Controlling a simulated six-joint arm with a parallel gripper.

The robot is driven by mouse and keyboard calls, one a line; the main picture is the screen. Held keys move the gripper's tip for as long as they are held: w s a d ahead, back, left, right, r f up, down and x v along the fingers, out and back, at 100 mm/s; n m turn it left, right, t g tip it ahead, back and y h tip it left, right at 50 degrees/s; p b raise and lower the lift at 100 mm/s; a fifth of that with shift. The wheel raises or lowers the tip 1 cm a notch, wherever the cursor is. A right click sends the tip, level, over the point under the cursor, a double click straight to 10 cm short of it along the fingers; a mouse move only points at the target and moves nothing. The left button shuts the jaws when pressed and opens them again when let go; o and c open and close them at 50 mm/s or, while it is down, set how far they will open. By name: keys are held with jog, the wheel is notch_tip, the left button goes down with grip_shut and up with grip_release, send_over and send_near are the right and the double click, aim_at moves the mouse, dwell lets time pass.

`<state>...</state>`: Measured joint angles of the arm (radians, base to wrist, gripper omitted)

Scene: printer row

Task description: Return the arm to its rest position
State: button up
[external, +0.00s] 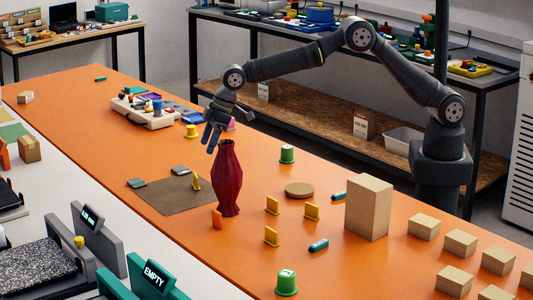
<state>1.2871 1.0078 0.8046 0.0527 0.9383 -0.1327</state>
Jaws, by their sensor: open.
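My gripper (213,136) is open and points down. In the external view it shows just above and slightly left of the mouth of a tall dark red vase (228,182). I cannot tell whether it is over the vase or behind it. Nothing shows between the fingers. The vase stands upright at the right edge of a brown mat (173,194) on the orange table (330,268). My arm reaches from its base at the right, arching up and across to the left.
A tall cardboard box (368,207) stands between the vase and my base. Several small boxes (460,243) sit at the right.

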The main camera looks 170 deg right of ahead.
aim_at(196, 175)
jog(key=shift+f, duration=0.1)
jog(key=x, duration=1.2)
jog(key=shift+r, duration=1.1)
